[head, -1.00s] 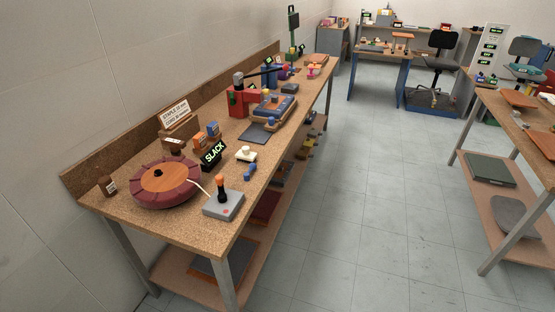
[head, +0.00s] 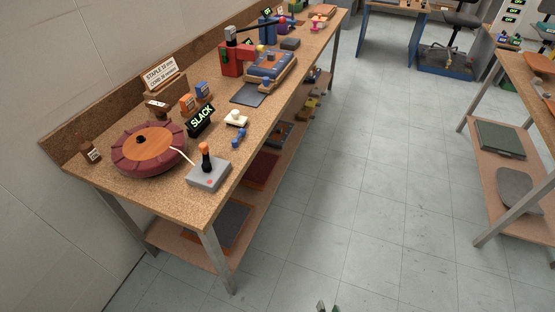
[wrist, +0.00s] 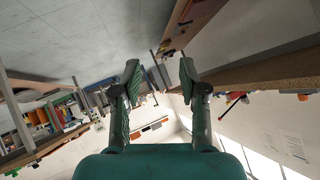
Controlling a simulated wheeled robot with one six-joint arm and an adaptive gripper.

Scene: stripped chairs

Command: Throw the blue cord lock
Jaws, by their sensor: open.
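A small blue piece with thick ends (head: 239,138), which looks like the blue cord lock, lies on the cork-coloured bench top (head: 188,210) near its front edge in the head view. It is just below a small cream-white piece (head: 237,118). I cannot tell its details at this size. My gripper (head: 328,307) barely shows at the bottom edge of the head view, over the floor and well apart from the bench. In the wrist view my gripper (wrist: 160,75) has its two green fingers spread, with nothing between them. The blue piece cannot be made out there.
A grey box with an orange-topped lever (head: 208,172), a round maroon cushion (head: 150,150) and a black SLACK sign (head: 201,120) stand near the blue piece. A red press (head: 232,60) is farther back. Another bench (head: 530,80) is at right. The floor between (head: 370,180) is clear.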

